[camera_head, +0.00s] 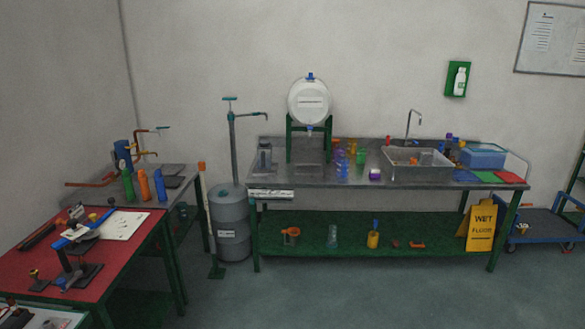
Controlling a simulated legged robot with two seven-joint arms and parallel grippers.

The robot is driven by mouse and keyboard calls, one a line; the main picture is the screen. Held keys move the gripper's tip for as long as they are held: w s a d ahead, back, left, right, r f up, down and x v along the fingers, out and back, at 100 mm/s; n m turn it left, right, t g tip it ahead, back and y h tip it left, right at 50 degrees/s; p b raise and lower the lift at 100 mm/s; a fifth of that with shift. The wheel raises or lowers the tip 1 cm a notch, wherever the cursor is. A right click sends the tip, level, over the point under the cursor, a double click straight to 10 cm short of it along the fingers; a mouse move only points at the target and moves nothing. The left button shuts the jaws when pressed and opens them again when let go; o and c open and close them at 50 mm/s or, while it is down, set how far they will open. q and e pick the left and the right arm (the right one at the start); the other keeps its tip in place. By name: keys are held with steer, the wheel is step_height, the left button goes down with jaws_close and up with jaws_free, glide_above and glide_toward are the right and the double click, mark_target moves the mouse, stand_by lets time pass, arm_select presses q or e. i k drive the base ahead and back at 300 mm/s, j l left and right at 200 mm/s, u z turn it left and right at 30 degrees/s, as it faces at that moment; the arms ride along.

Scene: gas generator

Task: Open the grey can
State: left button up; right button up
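A large grey drum (230,226) stands on the floor left of the long bench, with a pump pipe (233,150) rising from its top. A smaller grey container (265,157) stands upright on the left end of the bench top. I cannot tell which of these is the grey can, and the smaller container is too small to show whether its lid is on. Neither of my grippers shows in the head view.
A red-topped table (105,252) with tools is at the left. A yellow wet-floor sign (481,227) and a blue cart (545,224) are at the right. The middle floor is clear.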

mark_target(264, 154)
steer(key=i, duration=2.7)
steer(key=i+l+u, duration=0.2)
steer(key=i, duration=0.35)
steer(key=i+l+u, duration=0.15)
steer(key=i, duration=0.45)
steer(key=i+l+u, duration=0.2)
steer(key=i+l, duration=0.15)
steer(key=i, duration=0.2)
steer(key=i+l+u, duration=0.2)
steer(key=i+l, duration=0.2)
steer(key=i, duration=0.1)
